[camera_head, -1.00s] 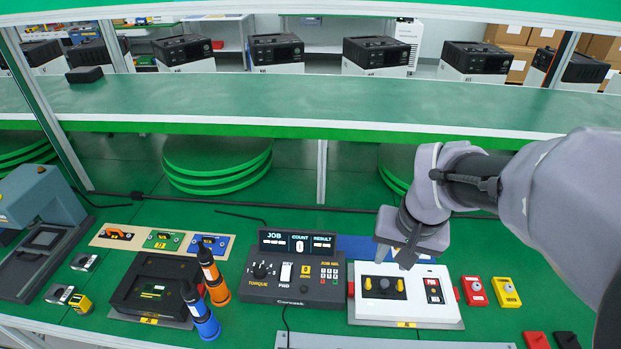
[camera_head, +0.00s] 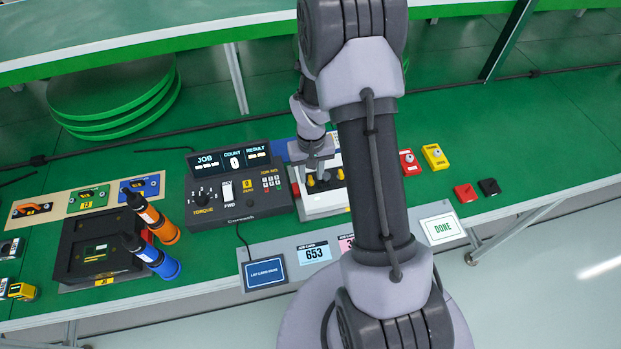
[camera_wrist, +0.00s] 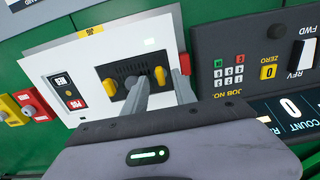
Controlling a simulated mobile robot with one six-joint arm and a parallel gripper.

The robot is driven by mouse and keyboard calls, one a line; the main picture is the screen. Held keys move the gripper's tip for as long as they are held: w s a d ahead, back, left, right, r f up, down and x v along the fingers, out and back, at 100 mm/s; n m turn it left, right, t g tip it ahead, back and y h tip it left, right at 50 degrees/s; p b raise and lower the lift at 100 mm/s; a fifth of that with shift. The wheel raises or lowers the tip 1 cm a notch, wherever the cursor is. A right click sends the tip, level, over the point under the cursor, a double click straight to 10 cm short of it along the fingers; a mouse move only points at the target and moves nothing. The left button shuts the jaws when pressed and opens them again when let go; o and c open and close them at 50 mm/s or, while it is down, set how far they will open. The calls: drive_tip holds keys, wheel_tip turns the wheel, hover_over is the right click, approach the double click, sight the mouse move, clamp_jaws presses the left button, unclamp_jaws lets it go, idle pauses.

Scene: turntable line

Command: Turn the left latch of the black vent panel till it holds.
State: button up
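The black vent panel (camera_wrist: 128,72) is set in the white unit (camera_wrist: 84,54) and has a slotted middle. Its left latch, a yellow knob (camera_wrist: 161,76), is on the right in the wrist view, on the side of the grey console. The other yellow latch (camera_wrist: 109,87) sits at the panel's far side. My gripper (camera_wrist: 161,75) is open, one finger on each side of the left latch; I cannot tell whether they touch it. In the head view my gripper (camera_head: 318,168) is down over the unit, and my arm hides part of the unit.
The grey console (camera_head: 240,188) stands close beside the unit on the left. Red (camera_head: 409,162) and yellow (camera_head: 434,157) switch boxes stand to its right. An orange (camera_head: 160,224) and a blue (camera_head: 158,260) driver stand further left.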

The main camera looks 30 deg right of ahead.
drive_tip(key=shift+f, duration=0.7)
clamp_jaws()
